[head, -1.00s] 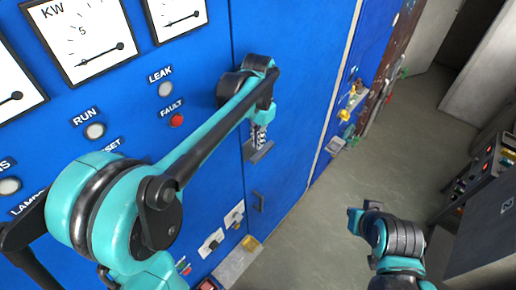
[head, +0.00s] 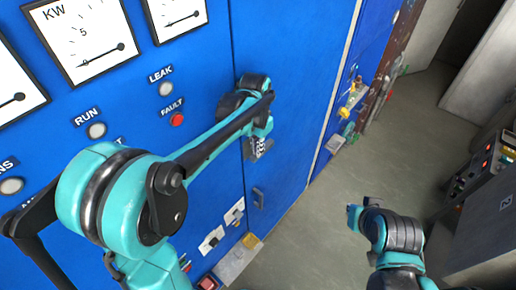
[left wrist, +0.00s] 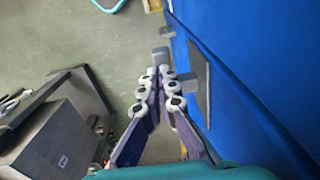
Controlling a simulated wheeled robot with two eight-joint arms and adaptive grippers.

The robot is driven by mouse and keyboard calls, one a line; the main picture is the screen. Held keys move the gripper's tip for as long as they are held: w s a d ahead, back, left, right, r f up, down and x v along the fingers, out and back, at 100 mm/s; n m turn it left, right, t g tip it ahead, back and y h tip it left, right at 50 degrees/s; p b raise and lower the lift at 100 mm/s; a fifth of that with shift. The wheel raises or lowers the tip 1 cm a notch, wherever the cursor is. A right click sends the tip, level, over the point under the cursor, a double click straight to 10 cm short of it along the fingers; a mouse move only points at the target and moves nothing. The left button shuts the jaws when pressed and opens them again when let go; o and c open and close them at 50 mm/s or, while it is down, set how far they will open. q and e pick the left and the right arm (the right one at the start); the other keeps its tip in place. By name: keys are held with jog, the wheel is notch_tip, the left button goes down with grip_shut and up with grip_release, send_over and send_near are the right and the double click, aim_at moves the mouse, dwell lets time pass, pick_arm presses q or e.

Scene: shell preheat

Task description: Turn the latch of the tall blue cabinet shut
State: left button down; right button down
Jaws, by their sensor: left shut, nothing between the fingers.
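The tall blue cabinet (head: 290,75) has a closed-looking door in the middle of the head view. Its grey latch plate (left wrist: 201,80) stands on the blue face in the left wrist view, with a short grey lever (left wrist: 187,81) sticking out from it. My left gripper (head: 259,150) is at the latch in the head view and covers most of it. In the left wrist view the left gripper's fingers (left wrist: 162,72) are together and empty, just left of the lever. Whether they touch it I cannot tell.
A small dark handle (head: 258,198) is lower on the blue face. Gauges and lamps fill the panel at left. A grey console (head: 490,190) stands at right. The floor (head: 320,225) between is clear.

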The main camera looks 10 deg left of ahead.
pick_arm(q)
jog(key=shift+s+a+f+t+h+b, duration=0.15)
jog(key=shift+s+f+t+h+b, duration=0.15)
jog(key=shift+t+b, duration=0.25)
jog(key=t, duration=0.1)
jog(key=f+h+b, duration=0.1)
jog(key=t+b, duration=0.1)
jog(key=shift+s+a+f+t+h, duration=0.15)
jog(key=shift+s+a+t+h, duration=0.15)
jog(key=shift+s+t, duration=0.1)
jog(key=f+t+h+b, duration=0.1)
jog(key=t+b, duration=0.1)
jog(key=b, duration=0.1)
jog(key=f+t+h+b, duration=0.1)
jog(key=t+b, duration=0.2)
jog(key=b, duration=0.1)
jog(key=f+t+h+b, duration=0.2)
jog(key=b, duration=0.2)
jog(key=shift+s+a+f+t, duration=0.1)
jog(key=shift+s+t, duration=0.15)
jog(key=shift+t, duration=0.1)
jog(key=shift+w+d+f+h+b, duration=0.3)
jog(key=shift+f+b, duration=0.15)
jog(key=shift+b, duration=0.8)
jog(key=shift+w+f, duration=0.15)
